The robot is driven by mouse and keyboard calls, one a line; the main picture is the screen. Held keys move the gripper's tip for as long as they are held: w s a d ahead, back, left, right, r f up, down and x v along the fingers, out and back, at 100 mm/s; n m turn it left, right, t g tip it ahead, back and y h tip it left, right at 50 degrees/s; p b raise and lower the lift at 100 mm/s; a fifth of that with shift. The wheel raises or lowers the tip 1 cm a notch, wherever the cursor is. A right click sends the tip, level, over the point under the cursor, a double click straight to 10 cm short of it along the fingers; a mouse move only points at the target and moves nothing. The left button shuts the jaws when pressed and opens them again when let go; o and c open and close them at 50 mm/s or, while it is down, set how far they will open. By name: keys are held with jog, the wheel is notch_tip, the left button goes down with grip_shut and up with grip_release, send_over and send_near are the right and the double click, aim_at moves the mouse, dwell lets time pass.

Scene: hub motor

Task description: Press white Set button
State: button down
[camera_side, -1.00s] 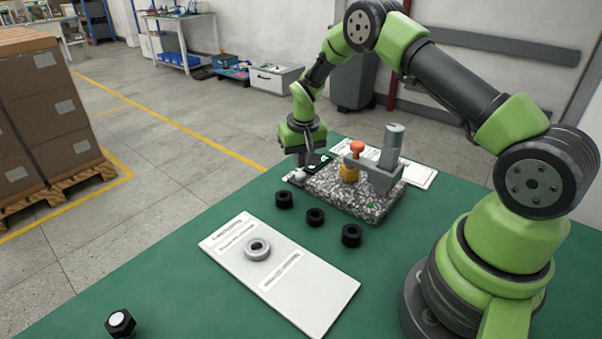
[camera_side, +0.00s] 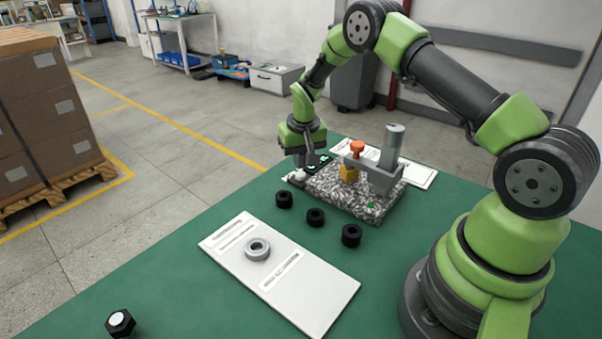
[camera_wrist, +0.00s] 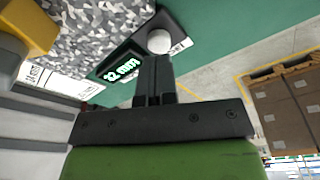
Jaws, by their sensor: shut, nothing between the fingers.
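The white Set button (camera_wrist: 159,42) is a round dome at the corner of the device, beside the dark display (camera_wrist: 121,70) with lit green-white characters. In the side view the button (camera_side: 298,176) shows as a small pale spot at the left end of the device. My gripper (camera_wrist: 154,62) is shut and empty, with its fingertips right at the button's near edge in the wrist view. In the side view my gripper (camera_side: 301,164) points down just over the button. I cannot tell whether the tips touch it.
Black rings (camera_side: 316,217) lie in front. A white board (camera_side: 300,285) holds a grey ring (camera_side: 257,249). A black nut-shaped part (camera_side: 120,322) stands at the front left.

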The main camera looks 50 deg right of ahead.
jog(key=shift+f, duration=1.25)
jog(key=shift+r, duration=0.1)
notch_tip(320, 180, up, 14)
dwell(0.6)
